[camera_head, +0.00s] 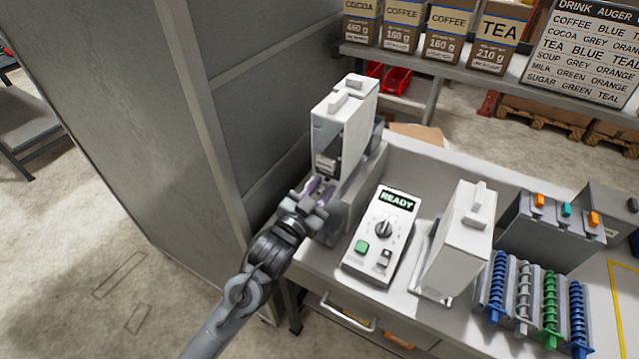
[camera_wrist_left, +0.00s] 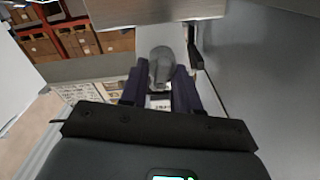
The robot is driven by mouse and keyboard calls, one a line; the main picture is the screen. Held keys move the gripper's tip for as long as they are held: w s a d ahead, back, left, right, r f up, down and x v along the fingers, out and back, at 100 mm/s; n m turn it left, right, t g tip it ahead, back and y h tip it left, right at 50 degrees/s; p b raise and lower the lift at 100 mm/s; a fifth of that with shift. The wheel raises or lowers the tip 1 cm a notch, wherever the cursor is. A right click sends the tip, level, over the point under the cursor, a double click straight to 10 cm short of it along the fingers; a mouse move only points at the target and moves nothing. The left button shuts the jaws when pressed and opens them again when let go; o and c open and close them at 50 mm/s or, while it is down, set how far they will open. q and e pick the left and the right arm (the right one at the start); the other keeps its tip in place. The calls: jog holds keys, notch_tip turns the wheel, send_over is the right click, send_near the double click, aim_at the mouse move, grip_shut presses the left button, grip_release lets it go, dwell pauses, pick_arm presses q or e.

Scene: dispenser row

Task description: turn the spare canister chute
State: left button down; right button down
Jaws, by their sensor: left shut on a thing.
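A tall white canister (camera_head: 357,128) with a handle on its lid stands in a grey holder at the left end of the bench. My left gripper (camera_head: 320,190) is at the low front of this canister. In the left wrist view, the fingers of my left gripper (camera_wrist_left: 160,95) are shut on a grey rounded chute (camera_wrist_left: 161,62) below the white canister body (camera_wrist_left: 150,10). The head view hides most of the chute behind the gripper. Its exact angle is hard to tell. My right gripper is not in view.
A control box (camera_head: 383,235) with a dial and a READY display stands right of the gripper. A second white canister (camera_head: 458,245) and several coloured augers (camera_head: 525,305) are farther right. A tall grey cabinet (camera_head: 170,120) stands close on the left.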

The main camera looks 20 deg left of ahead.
pick_arm(q)
jog(key=m+p, duration=0.4)
jog(key=m, duration=0.1)
jog(key=shift+d+m, duration=0.2)
jog(key=shift+m, duration=0.1)
jog(key=m+p, duration=0.1)
jog(key=m, duration=0.1)
jog(key=m+p, duration=0.1)
jog(key=m, duration=0.1)
jog(key=m+p, duration=0.2)
jog(key=shift+d+f, duration=0.15)
jog(key=shift+f, duration=0.1)
jog(key=shift+f+m+p, duration=0.2)
jog(key=shift+m+p, duration=0.55)
jog(key=shift+m, duration=0.7)
jog(key=shift+f+m+p, duration=0.15)
jog(key=shift+m+p, duration=0.6)
jog(key=shift+m, duration=0.75)
jog(key=shift+f+m+p, duration=0.2)
jog(key=shift+m+p, duration=0.55)
jog(key=shift+m, duration=0.7)
jog(key=c, duration=1.2)
grip_release()
jog(key=shift+o, duration=0.2)
